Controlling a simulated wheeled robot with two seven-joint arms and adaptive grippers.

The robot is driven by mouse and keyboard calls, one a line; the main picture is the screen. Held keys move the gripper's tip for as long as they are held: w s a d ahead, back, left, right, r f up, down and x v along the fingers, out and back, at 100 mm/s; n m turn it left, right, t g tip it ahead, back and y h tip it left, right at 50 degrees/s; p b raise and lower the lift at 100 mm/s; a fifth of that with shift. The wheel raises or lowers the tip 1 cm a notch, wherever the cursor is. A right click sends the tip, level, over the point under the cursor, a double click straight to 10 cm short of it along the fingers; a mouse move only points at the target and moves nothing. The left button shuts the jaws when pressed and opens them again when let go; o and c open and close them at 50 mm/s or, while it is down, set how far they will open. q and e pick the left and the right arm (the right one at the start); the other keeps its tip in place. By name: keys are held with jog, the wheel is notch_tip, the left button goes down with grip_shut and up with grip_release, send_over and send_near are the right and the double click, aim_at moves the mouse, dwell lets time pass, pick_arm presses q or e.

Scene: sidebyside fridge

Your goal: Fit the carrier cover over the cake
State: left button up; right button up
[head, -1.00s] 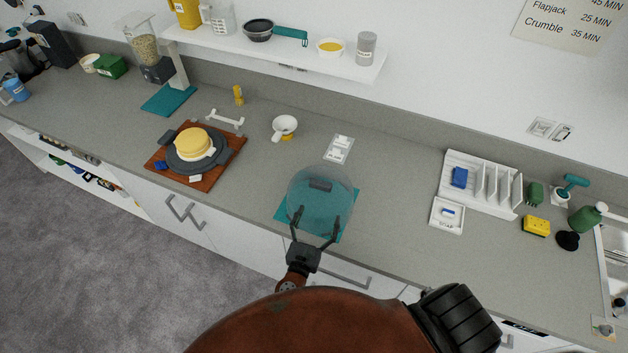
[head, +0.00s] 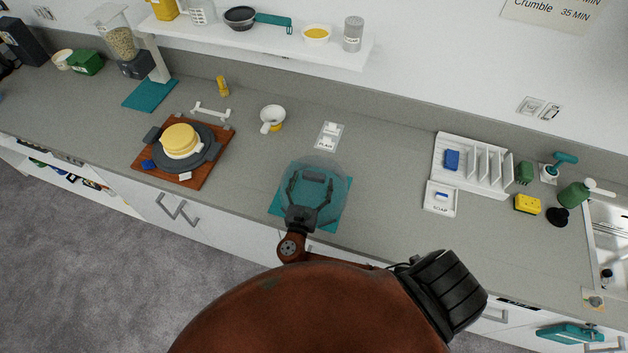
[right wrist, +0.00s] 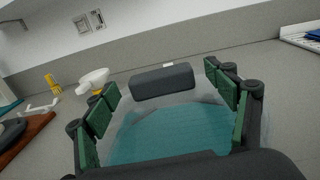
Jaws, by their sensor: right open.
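The clear domed carrier cover (head: 336,177) stands on a teal mat (head: 277,208) at the counter's front middle. Its dark grey handle (right wrist: 162,82) is on top. My right gripper (head: 313,190) is open over the cover, its fingers apart with the handle ahead of and between them in the right wrist view (right wrist: 165,95). I cannot tell whether the fingers touch the dome. The yellow cake (head: 180,139) sits on a dark grey round carrier base (head: 205,157) on a brown board (head: 203,177), to the left. My left gripper is not in view.
A white rack (head: 474,163), soap dish (head: 441,197) and yellow sponge (head: 527,204) are at right. A shelf (head: 270,40) overhangs the back. Counter between board and mat is clear.

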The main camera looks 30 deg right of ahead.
jog(key=shift+w+d, duration=0.3)
jog(key=shift+d, duration=0.05)
jog(key=c, duration=1.4)
